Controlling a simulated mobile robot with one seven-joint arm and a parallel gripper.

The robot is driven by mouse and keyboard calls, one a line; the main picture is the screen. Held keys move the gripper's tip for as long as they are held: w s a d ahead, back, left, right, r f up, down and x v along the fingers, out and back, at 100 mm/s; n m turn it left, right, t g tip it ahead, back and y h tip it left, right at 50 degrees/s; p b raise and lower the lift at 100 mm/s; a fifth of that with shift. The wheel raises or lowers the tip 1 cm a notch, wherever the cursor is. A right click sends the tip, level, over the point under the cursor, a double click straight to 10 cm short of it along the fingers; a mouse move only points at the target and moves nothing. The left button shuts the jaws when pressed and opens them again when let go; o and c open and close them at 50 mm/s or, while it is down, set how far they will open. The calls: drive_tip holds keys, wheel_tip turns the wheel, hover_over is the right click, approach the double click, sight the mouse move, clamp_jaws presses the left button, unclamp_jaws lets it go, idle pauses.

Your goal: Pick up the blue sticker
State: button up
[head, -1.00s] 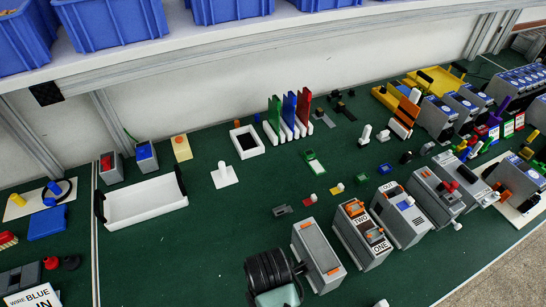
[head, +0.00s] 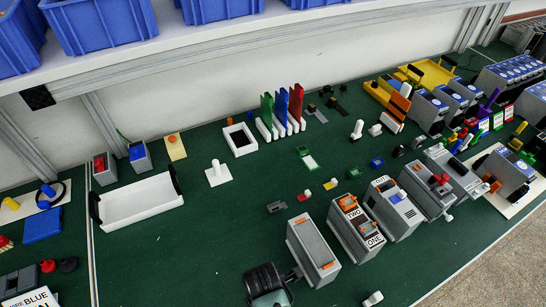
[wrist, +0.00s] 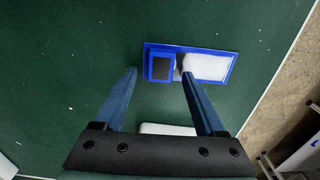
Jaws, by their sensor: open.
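The blue sticker (wrist: 205,67) shows in the wrist view as a blue-edged flat piece with a white face and a small dark block at its left end. It lies on the green table top. My gripper (wrist: 160,74) is open and empty. Its left fingertip is left of the piece, and its right fingertip overlaps the lower edge near the middle. I cannot tell whether they touch. In the head view I cannot make out this piece or the fingertips; a dark part of my arm shows at the bottom.
Grey modules (head: 313,250) stand on the table right of my arm. A white tray (head: 135,203) lies to the left. A white piece (wrist: 167,129) lies partly hidden behind the gripper body. The table edge runs diagonally at right in the wrist view, with floor beyond.

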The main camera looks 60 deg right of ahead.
drive_tip(key=shift+c, duration=0.3)
clamp_jaws()
drive_tip(key=shift+r, duration=0.1)
